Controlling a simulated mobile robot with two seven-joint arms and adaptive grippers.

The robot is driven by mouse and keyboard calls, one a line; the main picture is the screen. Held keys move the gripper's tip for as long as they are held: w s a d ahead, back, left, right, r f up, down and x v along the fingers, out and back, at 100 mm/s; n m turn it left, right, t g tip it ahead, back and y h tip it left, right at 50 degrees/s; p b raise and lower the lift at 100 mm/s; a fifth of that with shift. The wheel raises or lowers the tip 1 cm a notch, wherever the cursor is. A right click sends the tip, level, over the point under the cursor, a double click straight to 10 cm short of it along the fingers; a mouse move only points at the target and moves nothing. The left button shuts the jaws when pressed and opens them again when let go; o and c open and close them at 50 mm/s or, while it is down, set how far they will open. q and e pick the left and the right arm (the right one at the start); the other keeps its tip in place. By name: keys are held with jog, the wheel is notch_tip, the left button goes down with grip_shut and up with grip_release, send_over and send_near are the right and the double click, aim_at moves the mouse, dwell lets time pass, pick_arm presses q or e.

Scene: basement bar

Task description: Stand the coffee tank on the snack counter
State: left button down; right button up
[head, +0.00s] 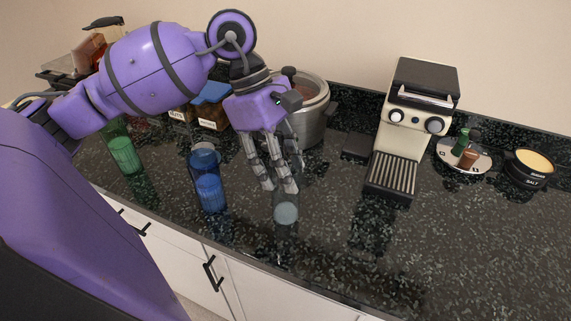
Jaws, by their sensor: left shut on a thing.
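My left gripper (280,187) reaches down over the dark speckled counter (340,270). Its fingers are closed around the upper part of a small clear container (286,213) with a pale grey base. The fingers hide part of it. It looks upright, on or just above the counter; I cannot tell which. I cannot tell for certain whether this is the coffee tank. My right gripper is not in view.
A blue tumbler (208,190) and green tumbler (124,155) stand left. A silver pot (313,122) and boxes (210,115) are behind. A coffee machine (412,120), round tray (448,162) and black tin (527,172) stand right. The front right counter is clear.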

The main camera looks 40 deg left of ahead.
pick_arm(q)
jog(key=shift+f, duration=0.3)
jog(key=c, duration=0.9)
grip_release()
jog(key=shift+r, duration=0.1)
jog(key=v, duration=1.2)
jog(key=shift+r, duration=0.2)
